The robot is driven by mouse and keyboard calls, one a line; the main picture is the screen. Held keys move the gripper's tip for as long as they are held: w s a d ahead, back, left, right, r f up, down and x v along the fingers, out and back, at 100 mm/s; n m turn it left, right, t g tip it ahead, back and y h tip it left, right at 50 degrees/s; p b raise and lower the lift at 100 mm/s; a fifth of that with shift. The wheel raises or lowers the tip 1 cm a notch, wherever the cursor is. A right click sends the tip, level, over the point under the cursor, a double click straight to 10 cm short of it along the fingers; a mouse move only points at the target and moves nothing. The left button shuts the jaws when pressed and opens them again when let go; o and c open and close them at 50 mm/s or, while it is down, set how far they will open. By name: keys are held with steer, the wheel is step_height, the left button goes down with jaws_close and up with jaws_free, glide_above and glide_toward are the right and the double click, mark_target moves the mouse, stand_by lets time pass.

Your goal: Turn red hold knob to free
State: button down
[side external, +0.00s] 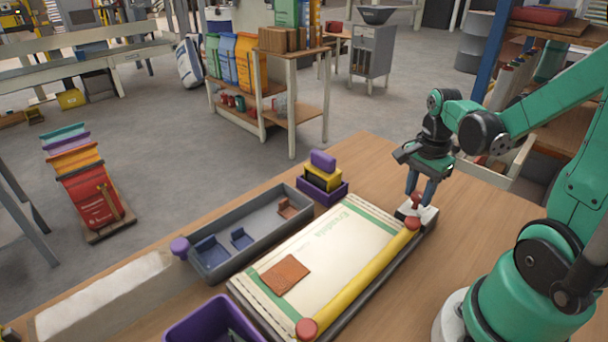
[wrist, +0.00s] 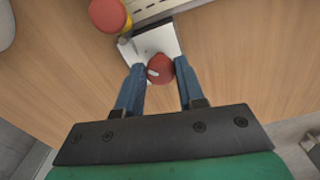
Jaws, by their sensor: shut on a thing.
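The red hold knob (side external: 417,199) stands on a small white block at the far right corner of the sack board. In the wrist view the knob (wrist: 160,66) has a pale mark on its left side. My gripper (side external: 420,192) points down over the block, and its blue fingers are shut on the knob, one on each side. The gripper also shows in the wrist view (wrist: 160,72). The white block (wrist: 153,43) lies under the knob. Any lettering on the block is too small to read.
A yellow bar (side external: 362,276) with red end caps lies along the right edge of a cream sack (side external: 335,240). A brown patch (side external: 285,275) lies on the sack. A grey tray (side external: 215,276) and purple boxes stand to the left. Bare wooden table (side external: 465,215) lies right of the block.

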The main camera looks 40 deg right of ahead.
steer(key=shift+n, duration=0.3)
steer(key=n, duration=0.8)
steer(key=shift+n, duration=0.4)
steer(key=n, duration=0.4)
steer(key=shift+s+n, duration=0.1)
steer(key=shift+n, duration=0.2)
steer(key=shift+d+n, duration=0.1)
steer(key=shift+n, duration=1.8)
steer(key=c, duration=0.5)
jaws_free()
steer(key=shift+c, duration=0.2)
